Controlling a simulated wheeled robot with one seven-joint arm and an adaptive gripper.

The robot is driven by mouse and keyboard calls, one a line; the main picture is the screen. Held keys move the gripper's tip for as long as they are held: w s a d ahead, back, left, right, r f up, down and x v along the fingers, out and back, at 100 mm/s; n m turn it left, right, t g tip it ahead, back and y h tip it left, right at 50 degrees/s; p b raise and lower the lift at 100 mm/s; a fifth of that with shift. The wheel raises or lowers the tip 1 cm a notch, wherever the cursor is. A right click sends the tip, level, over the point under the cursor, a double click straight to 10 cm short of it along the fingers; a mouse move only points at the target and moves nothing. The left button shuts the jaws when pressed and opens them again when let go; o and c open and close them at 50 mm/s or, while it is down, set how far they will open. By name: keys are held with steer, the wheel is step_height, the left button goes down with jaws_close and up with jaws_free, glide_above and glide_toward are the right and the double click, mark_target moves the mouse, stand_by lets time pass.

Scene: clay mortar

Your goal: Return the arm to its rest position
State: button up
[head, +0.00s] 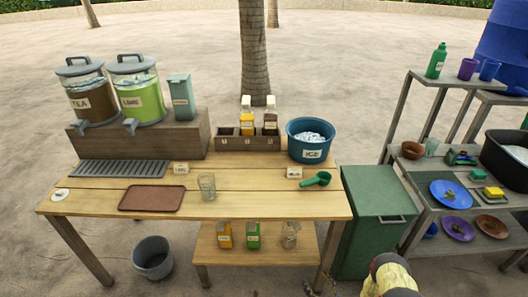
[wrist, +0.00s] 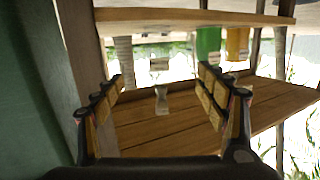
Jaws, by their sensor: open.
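My gripper (wrist: 162,76) is open in the wrist view, with its two fingers wide apart and nothing held between them. In the head view, part of my yellow and black arm shows at the bottom edge, right of centre, in front of the green bin. The gripper itself is not clearly shown there.
The green bin (head: 378,220) stands right of the table and fills the wrist view's left side (wrist: 28,90). Cartons (head: 253,235) and a jar (head: 290,235) stand on the lower shelf (head: 265,254). A glass (head: 207,187) and green scoop (head: 317,179) are on the tabletop. A rack (head: 425,190) stands right.

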steer(key=s+d+f+m+g+h, duration=0.1)
steer(key=s+f+g, duration=0.25)
steer(key=f, duration=0.25)
steer(key=s+d+f+g+h, duration=0.1)
steer(key=s+f+g+h, duration=0.15)
steer(key=s+f, duration=0.3)
steer(key=s+d+m+g, duration=0.1)
steer(key=d+g, duration=0.2)
steer(key=d, duration=0.1)
steer(key=s+d+r+m+g+h, duration=0.1)
steer(key=s+d+r+g+h, duration=0.15)
steer(key=r, duration=0.85)
steer(key=s+d+r+m+g+h, duration=0.1)
steer(key=d+r+g, duration=0.25)
steer(key=r, duration=0.85)
steer(key=s+a+r+t+p, duration=0.1)
steer(key=s+a+r, duration=0.4)
steer(key=r, duration=1.3)
steer(key=s+a+r+t+p, duration=0.1)
steer(key=s+a+r, duration=0.4)
steer(key=r, duration=1.4)
steer(key=s+a+r+t+p, duration=0.1)
steer(key=s+a+r+t, duration=0.2)
steer(key=r, duration=1.6)
steer(key=s+a, duration=0.3)
steer(key=shift+a+r+t+y, duration=0.2)
steer(key=shift+a+t+y, duration=0.1)
